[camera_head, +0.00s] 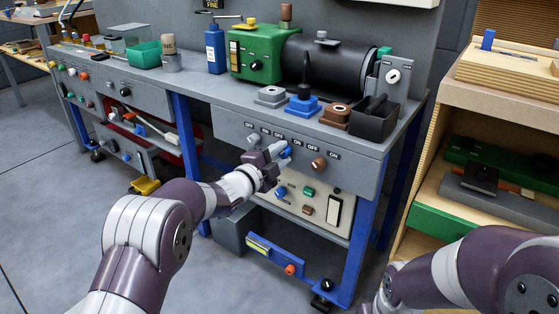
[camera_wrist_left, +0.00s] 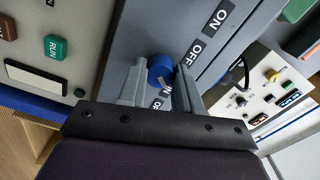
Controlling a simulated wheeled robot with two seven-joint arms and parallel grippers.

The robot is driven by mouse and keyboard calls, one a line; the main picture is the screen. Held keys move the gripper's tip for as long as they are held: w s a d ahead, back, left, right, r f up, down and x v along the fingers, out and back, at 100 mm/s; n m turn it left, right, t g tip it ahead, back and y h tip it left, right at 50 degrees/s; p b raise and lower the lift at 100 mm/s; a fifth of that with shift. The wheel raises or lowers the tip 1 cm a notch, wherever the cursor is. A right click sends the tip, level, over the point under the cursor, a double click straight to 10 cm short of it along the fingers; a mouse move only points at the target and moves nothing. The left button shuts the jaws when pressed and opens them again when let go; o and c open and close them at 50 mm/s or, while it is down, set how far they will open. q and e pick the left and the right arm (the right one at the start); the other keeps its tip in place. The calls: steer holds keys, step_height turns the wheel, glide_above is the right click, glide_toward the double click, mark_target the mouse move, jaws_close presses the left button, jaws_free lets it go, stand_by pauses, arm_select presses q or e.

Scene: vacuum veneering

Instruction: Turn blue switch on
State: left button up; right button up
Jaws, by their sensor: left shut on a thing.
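The blue switch (camera_head: 286,152) is a round knob on the grey front panel of the workbench, below ON and OFF labels. In the left wrist view the blue switch (camera_wrist_left: 160,70) sits between the two fingers of my left gripper (camera_wrist_left: 158,85). In the head view my left gripper (camera_head: 278,154) reaches the panel from the left and is shut on the switch, hiding part of it. The knob's exact turn angle is hard to tell. My right arm comes in at the lower right, and its gripper is out of view.
A brown knob (camera_head: 319,164) is to the right on the same panel. Below it is a light panel (camera_head: 296,211) with small blue, green and brown controls. A green machine (camera_head: 257,52) and a black cylinder (camera_head: 325,68) stand on the bench. Wooden shelving (camera_head: 450,95) is at right.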

arm_select(q)
steer(key=shift+m+b, duration=0.3)
steer(key=shift+m, duration=0.4)
steer(key=shift+f, duration=0.1)
steer(key=o, duration=1)
steer(key=shift+o, duration=0.2)
steer(key=p+v, duration=0.4)
steer(key=v, duration=0.8)
steer(key=shift+s+a+p, duration=0.2)
steer(key=shift+s+p, duration=0.1)
